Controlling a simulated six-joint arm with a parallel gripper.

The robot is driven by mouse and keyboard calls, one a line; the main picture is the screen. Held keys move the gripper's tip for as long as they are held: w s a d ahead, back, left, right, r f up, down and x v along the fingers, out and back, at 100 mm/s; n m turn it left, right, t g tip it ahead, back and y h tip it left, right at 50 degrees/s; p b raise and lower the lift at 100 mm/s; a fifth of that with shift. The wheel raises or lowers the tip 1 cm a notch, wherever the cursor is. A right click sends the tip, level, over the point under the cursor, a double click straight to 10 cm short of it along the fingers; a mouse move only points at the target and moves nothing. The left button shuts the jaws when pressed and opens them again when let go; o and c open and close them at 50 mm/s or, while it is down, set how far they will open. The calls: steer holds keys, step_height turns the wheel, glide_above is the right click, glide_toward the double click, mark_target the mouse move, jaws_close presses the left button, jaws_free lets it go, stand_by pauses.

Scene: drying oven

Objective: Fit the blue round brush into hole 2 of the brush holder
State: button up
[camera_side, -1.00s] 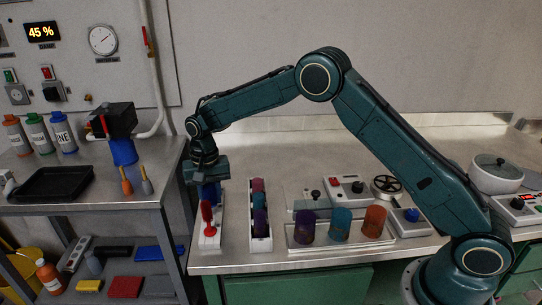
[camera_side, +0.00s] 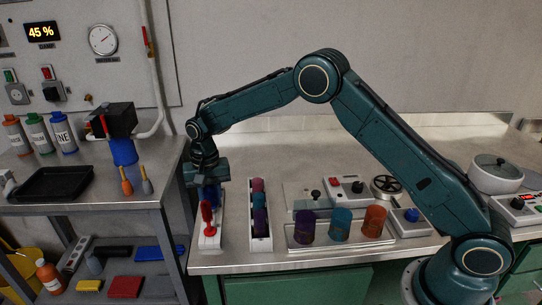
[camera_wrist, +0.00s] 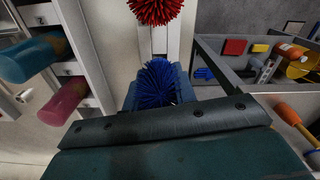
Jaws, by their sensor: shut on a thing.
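My gripper (camera_side: 208,183) points down over the white brush holder (camera_side: 211,240) at the left end of the steel bench. It is shut on the blue round brush (camera_side: 209,194), which shows just under the jaws. In the wrist view the blue brush (camera_wrist: 157,84) shows its bristly top between the jaws. A red round brush (camera_side: 207,217) stands upright in the front part of the holder. Its bristles also show at the top of the wrist view (camera_wrist: 155,8). The blue brush's lower end and the hole beneath it are hidden, so I cannot tell how deep it sits.
A white rack (camera_side: 260,235) with coloured cylinders stands just right of the holder. A tray (camera_side: 290,243) with purple, teal and orange jars is further right. A grey side table (camera_side: 100,195) with a black tray (camera_side: 54,183) stands to the left, across a gap.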

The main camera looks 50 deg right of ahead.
steer(key=shift+f, duration=1.05)
steer(key=o, duration=1.1)
steer(key=shift+c, duration=0.2)
step_height(320, 180, up, 14)
steer(key=shift+f, duration=0.1)
stand_by(0.4)
